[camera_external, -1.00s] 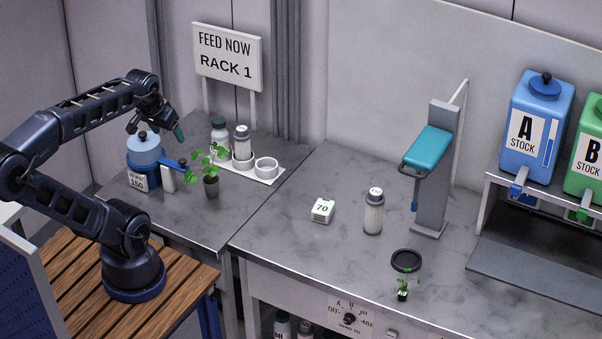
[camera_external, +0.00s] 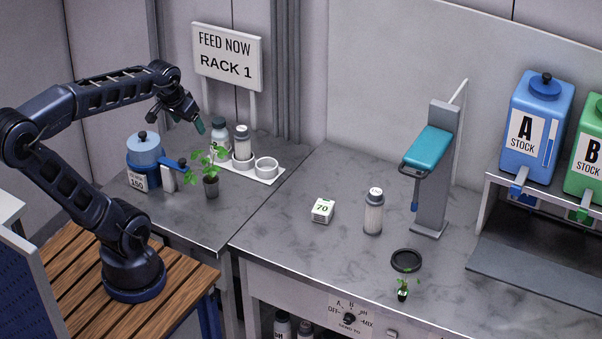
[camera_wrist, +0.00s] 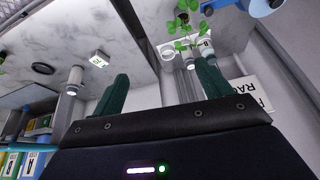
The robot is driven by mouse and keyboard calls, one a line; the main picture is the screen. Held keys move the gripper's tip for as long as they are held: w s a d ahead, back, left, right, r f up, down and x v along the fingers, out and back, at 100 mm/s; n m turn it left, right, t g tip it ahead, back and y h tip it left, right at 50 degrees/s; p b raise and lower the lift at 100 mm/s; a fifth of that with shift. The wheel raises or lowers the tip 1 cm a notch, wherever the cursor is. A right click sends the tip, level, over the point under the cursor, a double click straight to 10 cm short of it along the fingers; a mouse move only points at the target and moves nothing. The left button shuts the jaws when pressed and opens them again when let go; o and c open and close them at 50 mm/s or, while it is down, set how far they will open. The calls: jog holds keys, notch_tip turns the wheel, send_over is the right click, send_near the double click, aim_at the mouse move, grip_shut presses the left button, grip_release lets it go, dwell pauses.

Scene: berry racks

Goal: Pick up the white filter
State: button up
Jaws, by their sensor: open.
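I cannot tell which one is the task's filter. My gripper (camera_external: 178,120) is open and empty, raised in the air left of the rack, above the blue container. Its two green fingers (camera_wrist: 163,88) are spread in the wrist view.
A potted seedling (camera_external: 211,186) stands in front of the rack, near the blue container (camera_external: 146,160). A white block marked 70 (camera_external: 322,210), a black ring (camera_external: 405,261), and a grey stand with a teal top (camera_external: 430,190) are on the right counter.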

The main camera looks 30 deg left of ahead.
jog(key=w+d+f+m, duration=0.1)
jog(key=w+d+m, duration=0.1)
jog(key=w+d, duration=0.65)
jog(key=m+h, duration=0.4)
jog(key=m, duration=0.2)
send_near(375, 201)
notch_tip(375, 201, down, 2)
jog(key=w, duration=0.2)
jog(key=shift+g, duration=0.3)
jog(key=shift+w+a+x, duration=0.15)
jog(key=shift+x, duration=2.25)
jog(key=shift+w+a+x, duration=0.1)
jog(key=shift+a+x, duration=0.05)
jog(key=shift+x, duration=2.2)
jog(key=c, duration=1.1)
